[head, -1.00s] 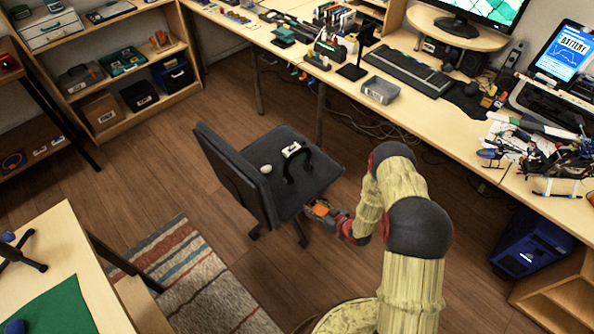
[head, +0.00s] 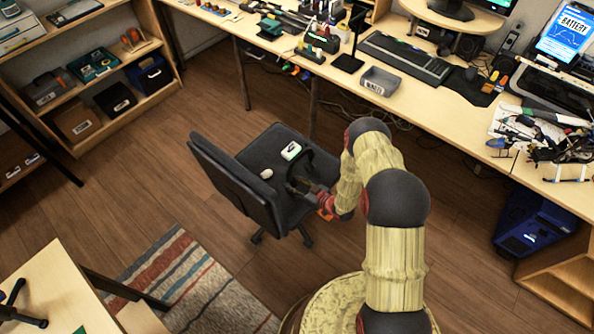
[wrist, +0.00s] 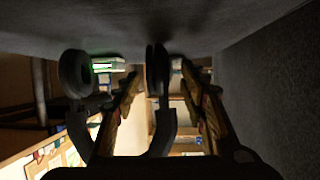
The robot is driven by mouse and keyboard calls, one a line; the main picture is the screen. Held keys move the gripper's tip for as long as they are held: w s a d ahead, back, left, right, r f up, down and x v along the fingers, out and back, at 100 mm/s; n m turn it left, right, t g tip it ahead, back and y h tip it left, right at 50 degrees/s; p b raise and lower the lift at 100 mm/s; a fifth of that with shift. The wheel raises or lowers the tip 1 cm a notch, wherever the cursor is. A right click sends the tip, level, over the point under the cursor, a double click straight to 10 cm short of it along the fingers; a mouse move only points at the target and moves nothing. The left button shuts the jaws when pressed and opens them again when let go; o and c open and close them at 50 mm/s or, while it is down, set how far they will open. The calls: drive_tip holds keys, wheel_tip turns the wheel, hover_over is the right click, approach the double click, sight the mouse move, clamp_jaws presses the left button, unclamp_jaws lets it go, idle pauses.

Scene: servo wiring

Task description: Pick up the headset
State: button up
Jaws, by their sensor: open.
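The dark headset (head: 321,163) stands on the chair seat, mostly hidden behind my arm and gripper in the head view. The wrist view sees the seat upside down, along the top. There the headset (wrist: 75,74) shows two round ear cups against the seat and a curved dark band. My gripper (head: 302,187) is low over the seat. In the wrist view my gripper (wrist: 162,85) is open, with one ear cup and its side of the band between the fingers. I cannot tell whether the fingers touch it.
The dark office chair (head: 232,180) has its backrest on the left. A small white and green box (head: 291,150) and a pale rounded object (head: 266,173) lie on the seat. The long desk (head: 400,105) runs behind. Floor is free left of the chair.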

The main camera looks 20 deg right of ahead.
sight(285, 178)
drive_tip(key=b+x, duration=0.3)
drive_tip(key=x, duration=0.4)
drive_tip(key=shift+w, duration=0.2)
drive_tip(key=shift+r, duration=0.15)
drive_tip(key=shift+c, duration=0.2)
clamp_jaws()
